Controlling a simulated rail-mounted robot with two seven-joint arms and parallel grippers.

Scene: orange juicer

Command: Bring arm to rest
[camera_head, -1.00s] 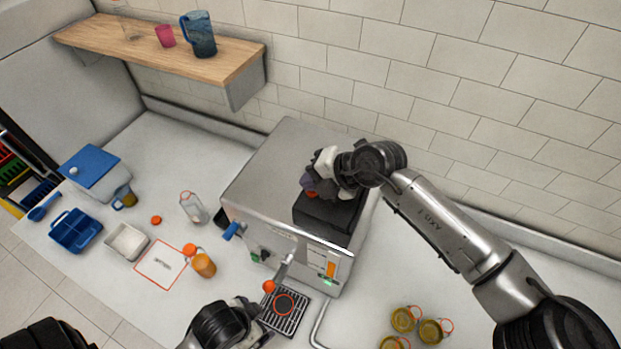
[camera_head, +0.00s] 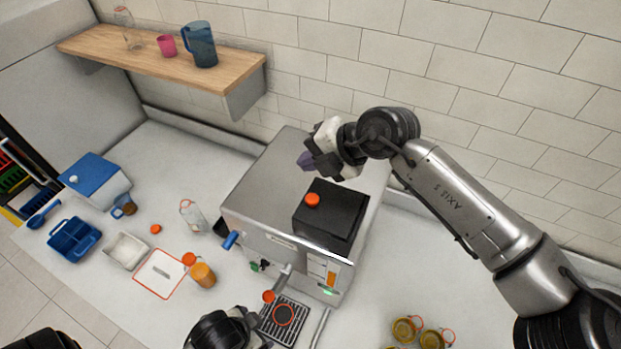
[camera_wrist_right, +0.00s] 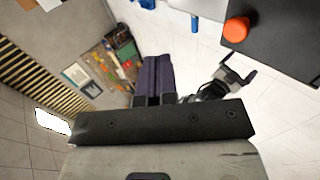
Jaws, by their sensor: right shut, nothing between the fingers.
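My right gripper (camera_head: 308,162) is raised in the air above the steel juicer (camera_head: 262,212), up and left of its black top box (camera_head: 332,218). Its dark purple fingers are shut with nothing between them; they also show together in the right wrist view (camera_wrist_right: 153,78). An orange-red cap or knob (camera_head: 312,200) sits on the black box, clear of the fingers, and shows in the wrist view (camera_wrist_right: 236,29). My left gripper (camera_wrist_right: 238,72) shows small in the wrist view with its fingers apart. In the head view its arm is low, near the drip grate, and its fingers are mostly hidden.
The drip grate (camera_head: 272,325) is at the juicer's front. Several orange-filled cups (camera_head: 405,329) stand at the lower right. A blue tray (camera_head: 74,238), white tray (camera_head: 127,251) and bottle (camera_head: 193,216) are on the left. A wooden shelf (camera_head: 105,58) holds a blue pitcher (camera_head: 201,45).

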